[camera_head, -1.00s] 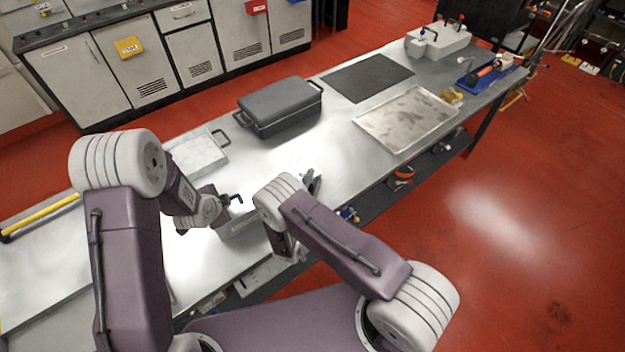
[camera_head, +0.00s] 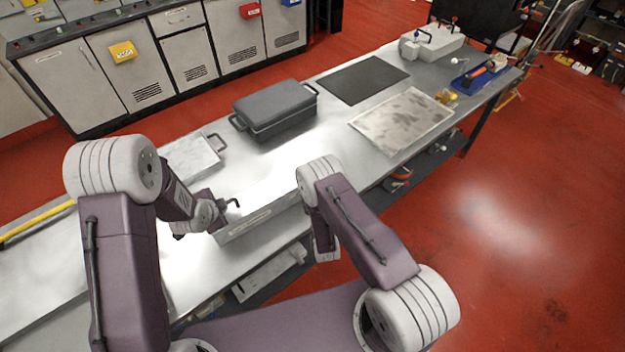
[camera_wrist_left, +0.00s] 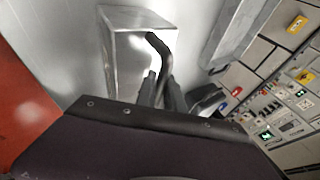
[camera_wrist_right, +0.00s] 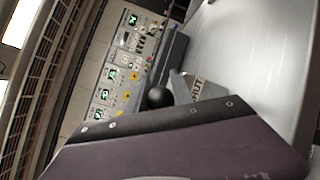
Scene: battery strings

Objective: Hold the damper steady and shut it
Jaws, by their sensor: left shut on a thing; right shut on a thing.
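The damper is a metal box-shaped duct (camera_head: 262,216) lying on the bench. My left gripper (camera_head: 222,208) is shut on the bent black handle (camera_head: 232,202) at its left end. In the left wrist view that handle (camera_wrist_left: 157,42) rises between my left fingers (camera_wrist_left: 160,88) beside the bright metal box (camera_wrist_left: 130,50). My right wrist stands over the damper's right end and hides its own fingers in the head view. In the right wrist view, a black ball knob (camera_wrist_right: 158,97) sits at my right gripper (camera_wrist_right: 172,92), which is shut on the lever. A partly hidden label (camera_wrist_right: 197,88) reads "HUT".
A yellow bar (camera_head: 38,222) lies at left. Things sit on the shelf below.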

